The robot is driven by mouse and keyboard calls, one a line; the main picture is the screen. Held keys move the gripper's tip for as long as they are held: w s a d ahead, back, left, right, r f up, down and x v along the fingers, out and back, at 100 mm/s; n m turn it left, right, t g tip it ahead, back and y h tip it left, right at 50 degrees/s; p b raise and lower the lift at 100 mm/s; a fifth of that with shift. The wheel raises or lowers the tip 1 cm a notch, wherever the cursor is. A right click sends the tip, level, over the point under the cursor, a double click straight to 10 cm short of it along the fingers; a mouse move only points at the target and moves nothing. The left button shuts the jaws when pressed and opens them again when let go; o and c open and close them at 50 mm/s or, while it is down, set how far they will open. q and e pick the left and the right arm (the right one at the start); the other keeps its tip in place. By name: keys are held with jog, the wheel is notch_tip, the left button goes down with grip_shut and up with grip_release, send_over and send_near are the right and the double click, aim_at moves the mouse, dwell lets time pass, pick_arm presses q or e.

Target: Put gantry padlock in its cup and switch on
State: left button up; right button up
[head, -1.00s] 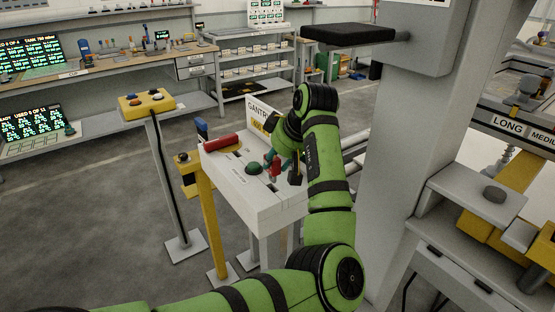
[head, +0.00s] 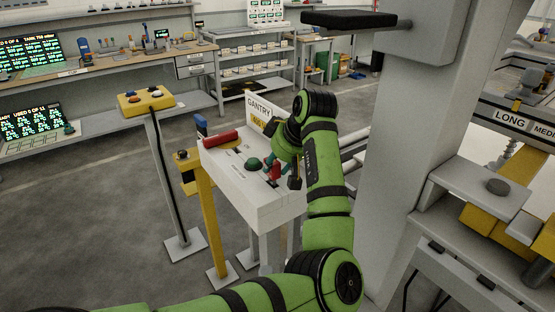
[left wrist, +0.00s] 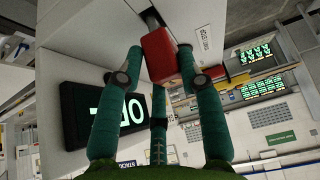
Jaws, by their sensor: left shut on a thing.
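My left gripper (head: 282,166) reaches down over the white gantry console (head: 255,205) in the head view. Its green fingers are shut on a red block (left wrist: 160,55), which also shows in the head view (head: 275,172). A dark grey shaft joins the block to a slot in the white panel in the left wrist view. I cannot tell whether this block is the padlock or a switch handle. A red cylinder (head: 222,139) lies at the console's far left, and a green dome (head: 253,164) sits near the gripper. I cannot make out the cup. My right gripper is not in view.
A black-handled part (head: 295,182) stands right of the red block. A yellow post (head: 207,220) and a yellow button box (head: 147,102) are left of the console. A grey column (head: 400,150) stands to the right. The floor at left is clear.

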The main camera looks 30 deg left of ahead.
pick_arm(q)
jog(key=shift+f+b, duration=0.3)
jog(key=shift+f, duration=0.9)
jog(key=o, duration=1.3)
jog(key=v, duration=1.2)
